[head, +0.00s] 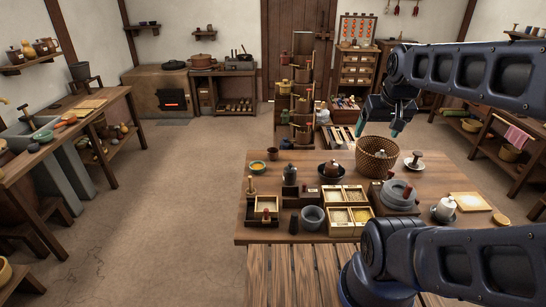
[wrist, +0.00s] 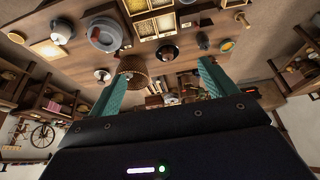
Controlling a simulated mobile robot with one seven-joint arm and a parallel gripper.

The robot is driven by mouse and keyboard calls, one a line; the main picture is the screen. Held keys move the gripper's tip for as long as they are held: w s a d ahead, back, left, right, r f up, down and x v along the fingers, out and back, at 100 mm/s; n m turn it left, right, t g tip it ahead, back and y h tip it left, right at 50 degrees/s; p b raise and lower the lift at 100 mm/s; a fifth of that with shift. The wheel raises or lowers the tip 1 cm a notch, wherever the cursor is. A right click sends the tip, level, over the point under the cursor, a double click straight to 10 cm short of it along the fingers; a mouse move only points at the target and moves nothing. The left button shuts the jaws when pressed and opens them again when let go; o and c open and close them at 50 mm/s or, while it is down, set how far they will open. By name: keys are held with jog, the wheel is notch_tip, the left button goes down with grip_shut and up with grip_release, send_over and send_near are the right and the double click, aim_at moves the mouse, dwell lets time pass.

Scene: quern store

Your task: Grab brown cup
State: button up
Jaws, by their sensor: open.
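A small brown cup (head: 272,153) stands upright near the back left edge of the wooden table (head: 300,232) in the head view. I cannot make it out in the wrist view, where a finger may cover it. My gripper (head: 379,127) is open and empty, raised above the back right of the table, well to the right of the cup. Its two teal fingers spread wide in the wrist view (wrist: 165,63), with nothing between them at the tips.
A woven basket (head: 377,160) stands near my gripper. A yellow-filled bowl (head: 257,167) and a dark jar (head: 290,174) are close to the cup. Divided trays (head: 348,215) fill the table's middle. A tall shelf stand (head: 303,90) rises behind the table.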

jog(key=shift+w, duration=0.15)
jog(key=w+a+r+n+h, duration=0.1)
jog(key=w+a+n+h, duration=0.15)
jog(key=w+n, duration=1)
jog(key=n, duration=1.7)
send_over(273, 155)
jog(key=a, duration=0.2)
jog(key=shift+m+g, duration=0.25)
jog(key=shift+g, duration=0.05)
jog(key=f, duration=3.5)
jog(key=shift+w+f, duration=0.15)
jog(key=shift+w, duration=0.15)
jog(key=x, duration=1.1)
jog(key=shift+s+f, duration=0.15)
jog(key=shift+f, duration=0.15)
jog(key=c, duration=1.1)
